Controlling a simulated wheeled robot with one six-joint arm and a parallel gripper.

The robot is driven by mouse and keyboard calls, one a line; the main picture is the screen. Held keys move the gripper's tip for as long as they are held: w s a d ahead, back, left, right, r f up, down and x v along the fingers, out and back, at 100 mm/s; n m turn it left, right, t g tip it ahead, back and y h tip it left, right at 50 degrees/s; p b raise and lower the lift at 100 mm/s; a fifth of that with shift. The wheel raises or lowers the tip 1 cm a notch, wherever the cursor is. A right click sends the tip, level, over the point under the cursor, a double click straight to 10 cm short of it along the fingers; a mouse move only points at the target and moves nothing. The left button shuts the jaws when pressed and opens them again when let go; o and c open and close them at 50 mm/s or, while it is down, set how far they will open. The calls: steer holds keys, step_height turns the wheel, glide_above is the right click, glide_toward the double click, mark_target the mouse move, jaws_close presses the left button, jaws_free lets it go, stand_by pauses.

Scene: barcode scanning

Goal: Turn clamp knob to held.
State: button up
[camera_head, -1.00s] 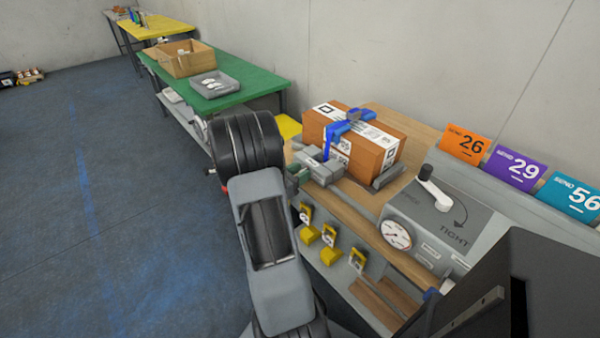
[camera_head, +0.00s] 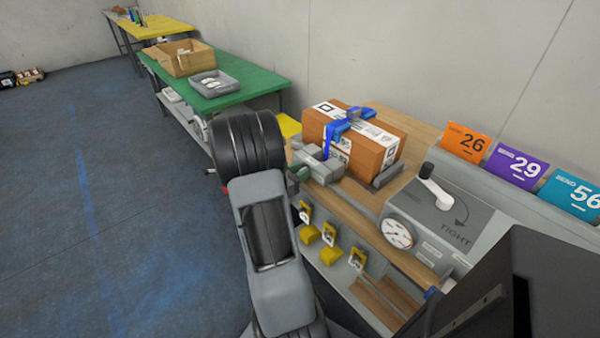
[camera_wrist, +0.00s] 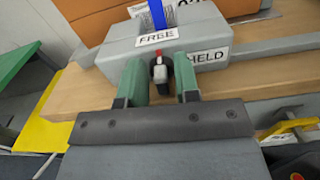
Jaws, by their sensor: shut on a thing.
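The clamp is a grey block (camera_wrist: 120,50) with a FREE label (camera_wrist: 157,37) on top and a HELD label (camera_wrist: 209,55) to the right. Its small dark knob (camera_wrist: 160,74) has a red and white mark, which sits just under the FREE label. My gripper (camera_wrist: 161,82) has green fingers, one on each side of the knob, shut on it. In the head view the clamp block (camera_head: 318,166) sits in front of a brown box (camera_head: 392,158) with a blue strap-like clamp part (camera_head: 345,126) over it. My gripper (camera_head: 298,173) is mostly hidden behind my wrist there.
A grey panel (camera_head: 470,205) with a gauge (camera_head: 397,233), a white lever (camera_head: 436,192) and a TIGHT marking stands to the right. Several yellow tags (camera_head: 331,256) hang along the bench front. A green table (camera_head: 245,92) stands behind left. Open floor lies left.

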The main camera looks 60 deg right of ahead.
steer(key=m+b, duration=0.5)
steer(key=b, duration=0.3)
steer(key=f+m+b, duration=0.1)
steer(key=m+b, duration=0.5)
steer(key=b, duration=0.3)
steer(key=s+m+b, duration=0.1)
steer(key=m+b, duration=0.5)
steer(key=b, duration=0.2)
steer(key=shift+a+f+b, duration=0.15)
steer(key=shift+f+b, duration=0.1)
steer(key=shift+b, duration=0.1)
steer(key=shift+r, duration=0.1)
steer(key=o, duration=0.6)
